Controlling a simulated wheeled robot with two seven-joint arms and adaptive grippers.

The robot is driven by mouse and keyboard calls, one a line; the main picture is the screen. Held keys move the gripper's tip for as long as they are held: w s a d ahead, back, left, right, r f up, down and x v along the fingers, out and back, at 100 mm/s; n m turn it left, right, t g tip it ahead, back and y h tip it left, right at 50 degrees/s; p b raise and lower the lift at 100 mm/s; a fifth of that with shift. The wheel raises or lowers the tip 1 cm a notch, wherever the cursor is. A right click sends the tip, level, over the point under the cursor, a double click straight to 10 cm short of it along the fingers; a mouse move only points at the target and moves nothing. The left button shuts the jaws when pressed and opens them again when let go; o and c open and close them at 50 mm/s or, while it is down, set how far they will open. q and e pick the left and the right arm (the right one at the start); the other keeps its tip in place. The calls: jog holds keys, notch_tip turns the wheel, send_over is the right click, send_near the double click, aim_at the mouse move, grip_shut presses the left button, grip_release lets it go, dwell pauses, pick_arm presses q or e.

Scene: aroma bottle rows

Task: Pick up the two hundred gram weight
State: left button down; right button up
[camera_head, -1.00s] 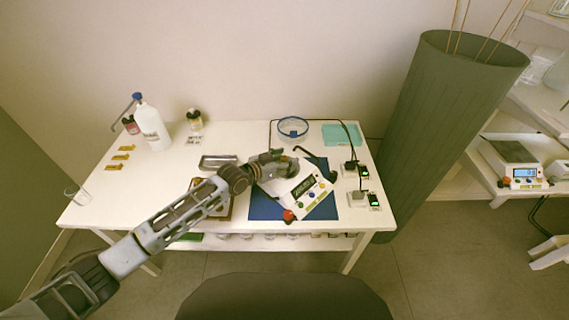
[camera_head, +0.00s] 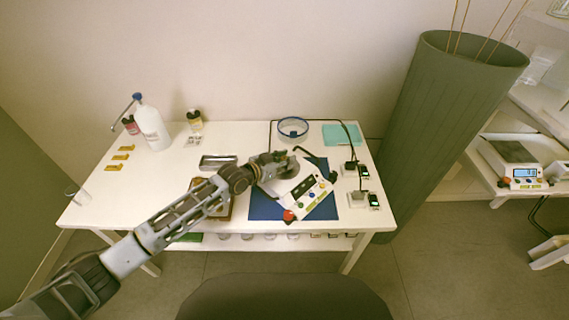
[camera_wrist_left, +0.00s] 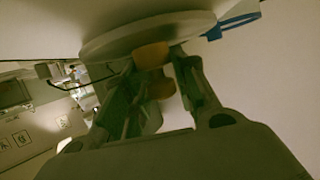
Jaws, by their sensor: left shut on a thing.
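My left gripper (camera_head: 283,161) reaches in from the left over the round pan of the white scale (camera_head: 306,201) on the blue mat (camera_head: 262,208). In the left wrist view, its fingers (camera_wrist_left: 160,76) are shut on a small brass-coloured weight (camera_wrist_left: 152,55), right beside the pale round pan (camera_wrist_left: 130,35). I cannot tell whether the weight touches the pan. No marking on the weight is readable. In the head view, the gripper hides the weight. My right gripper is not in view.
A metal tray (camera_head: 217,161) and a brown-edged board lie left of the scale. A blue-rimmed dish (camera_head: 292,127) is behind it. Adapters with cables (camera_head: 359,198) are to the right. A white bottle (camera_head: 152,128) stands at the back left. The left front tabletop is mostly clear.

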aim_at(285, 158)
pick_arm(q)
jog(key=shift+r, duration=0.1)
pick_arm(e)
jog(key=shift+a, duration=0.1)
pick_arm(q)
jog(key=shift+r, duration=0.5)
notch_tip(285, 158, up, 3)
jog(key=shift+r, duration=0.1)
notch_tip(285, 158, up, 4)
jog(key=shift+r, duration=0.85)
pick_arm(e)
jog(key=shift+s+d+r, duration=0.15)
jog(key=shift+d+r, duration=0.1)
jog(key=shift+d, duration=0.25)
